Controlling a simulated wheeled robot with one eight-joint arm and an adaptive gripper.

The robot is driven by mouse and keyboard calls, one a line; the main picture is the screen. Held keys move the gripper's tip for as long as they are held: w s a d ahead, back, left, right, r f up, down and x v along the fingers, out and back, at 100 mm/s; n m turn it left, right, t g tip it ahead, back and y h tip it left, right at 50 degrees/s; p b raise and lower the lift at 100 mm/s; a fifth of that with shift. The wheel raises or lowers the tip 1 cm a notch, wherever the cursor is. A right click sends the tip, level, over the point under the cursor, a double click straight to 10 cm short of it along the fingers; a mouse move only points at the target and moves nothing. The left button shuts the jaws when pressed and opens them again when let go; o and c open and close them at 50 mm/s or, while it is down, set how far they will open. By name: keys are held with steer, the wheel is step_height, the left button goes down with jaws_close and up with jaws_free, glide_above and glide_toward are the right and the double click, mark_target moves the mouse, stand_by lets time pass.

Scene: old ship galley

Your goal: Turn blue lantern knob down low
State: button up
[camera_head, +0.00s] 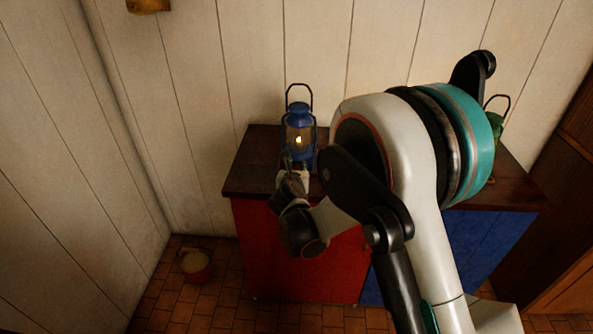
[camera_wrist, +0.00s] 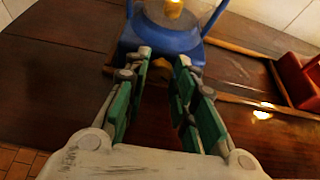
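The blue lantern (camera_head: 299,108) stands upright and lit on the dark wooden counter top, near its left end, with its handle up. In the wrist view its blue base (camera_wrist: 160,40) and glowing flame are at the top, just beyond my fingertips. My gripper (camera_wrist: 164,62) points at the front of the base, its two green-padded fingers apart with a narrow gap and nothing clearly held between them. In the head view my gripper (camera_head: 291,172) is low in front of the lantern.
The counter (camera_head: 250,160) has red and blue fronts. A green lantern (camera_head: 498,118) stands at its right, partly hidden by my arm. A red object (camera_wrist: 301,80) lies right of my gripper in the wrist view. A bucket (camera_head: 195,266) stands on the tiled floor at left.

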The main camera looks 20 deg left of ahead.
jaws_close()
steer(key=shift+s+a+n+t+h, duration=0.1)
steer(key=shift+a+n+t+h, duration=0.1)
steer(key=shift+n+h, duration=0.3)
steer(key=shift+a+n+t+h, duration=0.1)
steer(key=shift+n+t+h, duration=0.15)
steer(key=shift+n, duration=0.45)
steer(key=shift+d+n+h, duration=0.1)
steer(key=shift+n+h, duration=0.15)
steer(key=shift+n, duration=0.15)
steer(key=o, duration=0.8)
jaws_free()
